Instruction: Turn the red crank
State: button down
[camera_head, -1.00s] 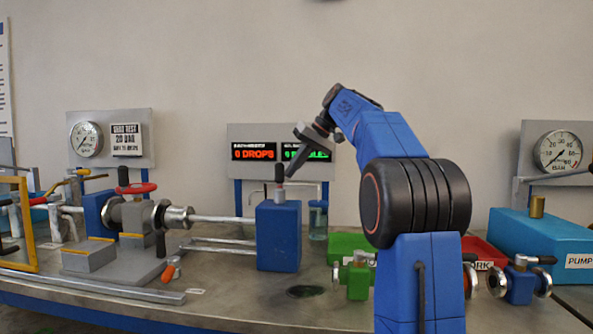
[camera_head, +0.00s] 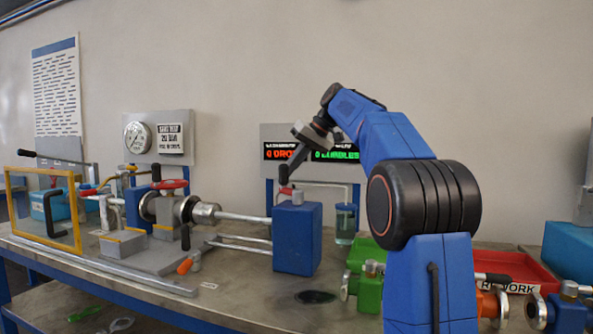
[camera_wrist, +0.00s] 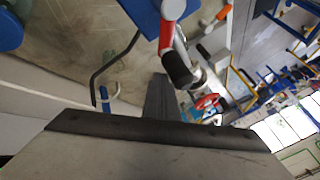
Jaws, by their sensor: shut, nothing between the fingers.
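The red crank (camera_head: 170,185) appears to be the red wheel with an upright black knob, on a metal flanged assembly left of centre in the head view. In the wrist view a red ring (camera_wrist: 207,101) shows small, beyond the finger. My gripper (camera_head: 287,180) is shut and empty, pointing down above the blue block (camera_head: 297,240), well right of the red wheel. In the wrist view my dark finger (camera_wrist: 160,97) shows. A small red-gripped handle (camera_wrist: 172,10) with a metal stem lies close to it; I cannot tell whether they touch.
A metal rod (camera_head: 242,217) joins the flanged assembly and the block. A yellow-framed panel (camera_head: 42,210) stands at left. A green tray (camera_head: 370,254) and red tray (camera_head: 515,268) are at right. A dark drain (camera_head: 315,297) lies in the bench.

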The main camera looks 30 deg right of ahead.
aim_at(280, 169)
jog(key=shift+a, duration=1.6)
jog(key=shift+s+a, duration=0.1)
jog(key=v, duration=1.7)
jog(key=shift+d, duration=0.2)
jog(key=shift+r, duration=0.1)
